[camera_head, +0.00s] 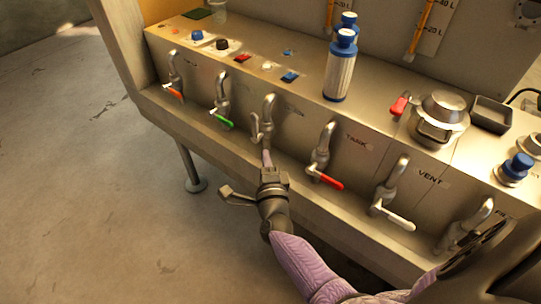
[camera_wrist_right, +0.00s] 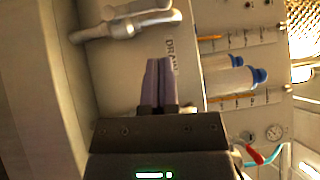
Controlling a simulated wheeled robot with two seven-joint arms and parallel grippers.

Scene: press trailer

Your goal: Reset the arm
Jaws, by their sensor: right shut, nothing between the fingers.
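My right arm, in a lilac sleeve, comes in from the lower right of the head view. My right gripper (camera_head: 266,157) is shut and empty, just below and in front of a metal tap (camera_head: 268,112) on the panel front. In the right wrist view the gripper's two lilac fingers (camera_wrist_right: 160,66) lie together with nothing between them. A tap with a pale lever (camera_wrist_right: 125,24) shows above and left of them there, apart from the fingers. Whether the fingertips touch the panel cannot be told. My left gripper is in neither view.
A row of taps lines the panel, among them one with a green lever (camera_head: 224,122) and one with a red lever (camera_head: 329,181). A blue-capped filter cartridge (camera_head: 339,72) and a lidded metal pot (camera_head: 440,115) stand on top. The concrete floor (camera_head: 85,170) at left is clear.

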